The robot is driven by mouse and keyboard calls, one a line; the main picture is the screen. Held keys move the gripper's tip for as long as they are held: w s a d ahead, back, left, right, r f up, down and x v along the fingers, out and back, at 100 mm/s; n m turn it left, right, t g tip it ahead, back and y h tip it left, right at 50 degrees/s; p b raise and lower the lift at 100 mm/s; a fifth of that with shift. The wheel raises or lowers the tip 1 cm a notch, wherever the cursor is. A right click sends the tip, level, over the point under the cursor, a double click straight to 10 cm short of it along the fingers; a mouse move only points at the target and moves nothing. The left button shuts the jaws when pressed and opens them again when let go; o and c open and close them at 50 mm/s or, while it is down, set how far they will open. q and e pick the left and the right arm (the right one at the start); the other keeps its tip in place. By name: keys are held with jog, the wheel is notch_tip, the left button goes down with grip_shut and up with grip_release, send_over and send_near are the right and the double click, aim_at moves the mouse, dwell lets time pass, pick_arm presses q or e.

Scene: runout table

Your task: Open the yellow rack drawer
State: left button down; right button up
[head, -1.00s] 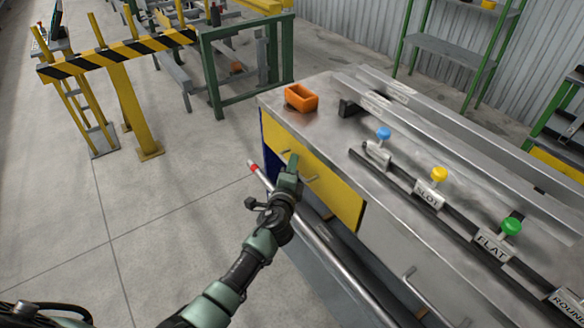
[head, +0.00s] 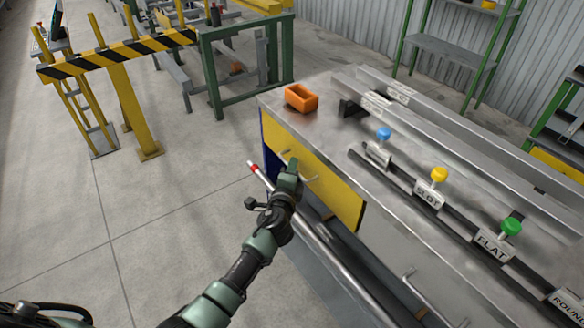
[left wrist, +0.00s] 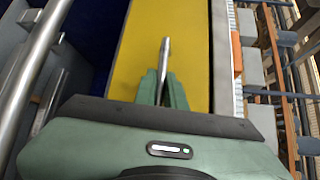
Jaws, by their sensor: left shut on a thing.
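The yellow drawer front (head: 340,194) is set in the side of the steel bench, under its top. It looks flush or nearly so; I cannot tell whether it has a small gap. Its bar handle (head: 312,178) sticks out from the front. My left gripper (head: 291,166) is at this handle. In the left wrist view the fingers (left wrist: 162,90) are closed around the metal handle bar (left wrist: 164,56), with the yellow front (left wrist: 190,45) right behind. The fingers hide part of the handle. My right gripper is not in view.
A long steel rail with a red end (head: 254,167) runs along the bench front, close to my left arm. On the bench top (head: 330,125) are an orange bin (head: 301,98) and blue, yellow and green knobs. A striped barrier (head: 120,55) stands at left. The floor before the bench is clear.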

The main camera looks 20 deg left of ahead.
pick_arm(q)
jog(key=shift+s+a, duration=0.1)
dwell(0.7)
jog(key=s+a+p, duration=0.1)
jog(key=s+a, duration=1.3)
jog(key=s, duration=0.4)
jog(key=shift+p, duration=0.3)
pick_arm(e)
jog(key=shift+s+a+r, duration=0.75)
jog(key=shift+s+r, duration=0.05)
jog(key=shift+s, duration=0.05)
pick_arm(q)
jog(key=c, duration=1.5)
grip_release()
